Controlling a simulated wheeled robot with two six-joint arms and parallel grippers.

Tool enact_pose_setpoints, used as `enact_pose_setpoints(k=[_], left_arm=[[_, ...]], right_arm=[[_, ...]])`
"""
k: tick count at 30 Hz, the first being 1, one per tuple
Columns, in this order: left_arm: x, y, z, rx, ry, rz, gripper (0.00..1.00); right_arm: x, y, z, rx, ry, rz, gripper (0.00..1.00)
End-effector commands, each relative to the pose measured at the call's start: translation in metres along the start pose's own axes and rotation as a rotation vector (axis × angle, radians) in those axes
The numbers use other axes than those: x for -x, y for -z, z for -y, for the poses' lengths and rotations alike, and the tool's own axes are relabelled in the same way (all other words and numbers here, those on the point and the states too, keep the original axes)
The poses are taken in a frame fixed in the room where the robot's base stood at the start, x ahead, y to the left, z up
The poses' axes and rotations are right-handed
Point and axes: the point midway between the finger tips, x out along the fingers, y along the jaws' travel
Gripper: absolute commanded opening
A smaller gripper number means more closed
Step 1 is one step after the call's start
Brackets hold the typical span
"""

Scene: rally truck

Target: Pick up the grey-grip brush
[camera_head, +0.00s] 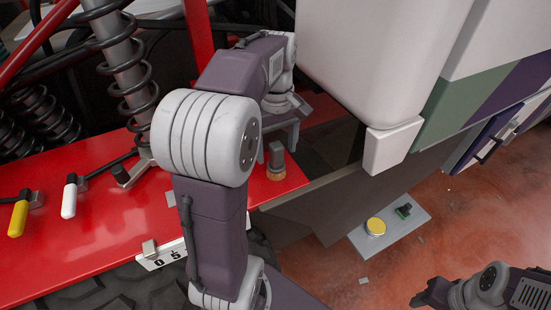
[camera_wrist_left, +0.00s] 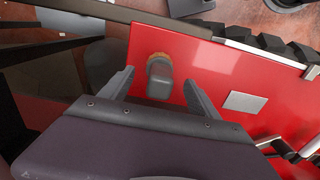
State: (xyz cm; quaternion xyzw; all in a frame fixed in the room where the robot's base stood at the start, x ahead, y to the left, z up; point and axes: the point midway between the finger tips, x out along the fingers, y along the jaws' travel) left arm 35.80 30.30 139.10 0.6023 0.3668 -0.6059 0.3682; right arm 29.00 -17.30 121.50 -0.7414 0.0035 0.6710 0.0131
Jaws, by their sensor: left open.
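The grey-grip brush (camera_head: 276,163) stands near the right end of the red panel, grip up, with tan bristles at its base. My left gripper (camera_head: 280,138) is over it, fingers pointing down. In the left wrist view the brush (camera_wrist_left: 160,78) shows between the two spread fingers of my left gripper (camera_wrist_left: 158,82), with a gap on each side. The gripper is open and holds nothing. My right gripper (camera_head: 424,296) is at the lower right, far from the brush; its finger opening is unclear.
Yellow-handled (camera_head: 18,218) and white-handled (camera_head: 69,198) items lie on the red panel (camera_head: 112,215), left of my left arm. A coil spring (camera_head: 127,70) rises behind them. A light tray (camera_head: 405,228) holding a yellow round item (camera_head: 376,227) lies at the right.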

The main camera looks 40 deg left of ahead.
Motion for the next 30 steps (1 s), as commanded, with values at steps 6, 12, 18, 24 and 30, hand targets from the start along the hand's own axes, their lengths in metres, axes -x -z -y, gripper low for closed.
enact_pose_setpoints(k=[6, 12, 18, 24, 30], left_arm=[[-0.035, 0.007, -0.001, -0.001, 0.004, 0.005, 0.71], [-0.05, 0.008, -0.002, -0.001, 0.001, 0.001, 0.71], [-0.049, 0.008, -0.002, 0.0, 0.0, 0.001, 0.51], [-0.049, 0.008, -0.002, 0.0, 0.0, 0.0, 0.04], [-0.048, 0.008, -0.002, 0.0, 0.0, 0.0, 0.04]], right_arm=[[0.016, 0.002, 0.0, 0.0, 0.0, 0.0, 0.52], [0.017, 0.002, 0.0, 0.0, 0.0, 0.0, 0.52], [0.016, 0.002, 0.0, 0.0, 0.0, 0.0, 0.52], [0.017, 0.002, 0.0, 0.0, 0.0, 0.0, 0.52], [0.016, 0.002, 0.0, 0.0, 0.0, 0.0, 0.52]])
